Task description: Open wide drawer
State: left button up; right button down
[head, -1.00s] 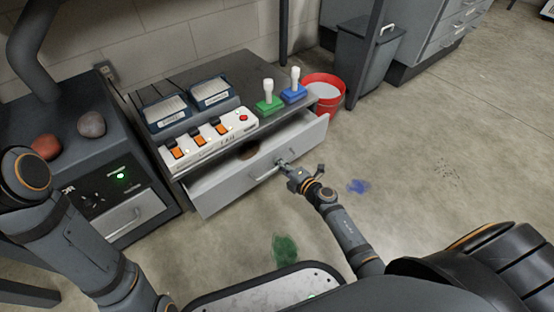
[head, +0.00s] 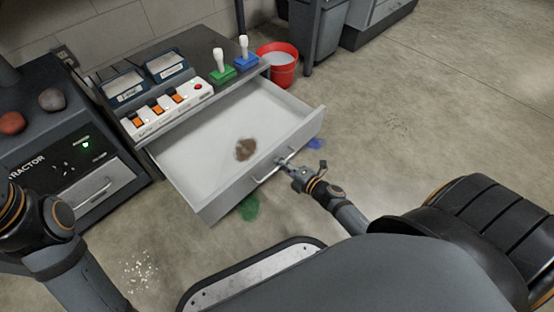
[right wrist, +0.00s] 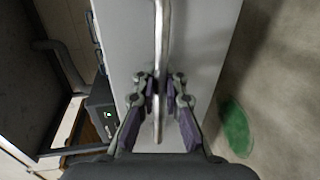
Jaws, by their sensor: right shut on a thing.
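The wide drawer (head: 222,135) is pulled far out of the cabinet (head: 116,80) in the head view. Its pale inside shows a brown patch or lump (head: 245,149) near the front. My right gripper (head: 285,165) is at the drawer front, on its bar handle (head: 264,174). In the right wrist view the fingers (right wrist: 159,88) are closed around the metal handle bar (right wrist: 161,45), with the grey drawer front (right wrist: 205,40) behind it. My left arm is at the lower left of the head view; its fingers are not visible.
On the cabinet top stand a white switch panel (head: 150,116), two blue-framed trays, a green stamp (head: 222,72) and a blue stamp (head: 247,62). A red bucket (head: 277,68) stands behind the drawer. A dark machine (head: 70,150) is at left. Floor at right is clear.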

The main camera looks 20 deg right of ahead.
jog(key=shift+s, duration=0.1)
jog(key=c, duration=1.7)
grip_release()
jog(key=shift+r, duration=0.1)
jog(key=shift+s+d, duration=0.1)
jog(key=shift+s, duration=0.15)
jog(key=v, duration=1.1)
jog(key=shift+s+d, duration=0.1)
jog(key=shift+s, duration=0.15)
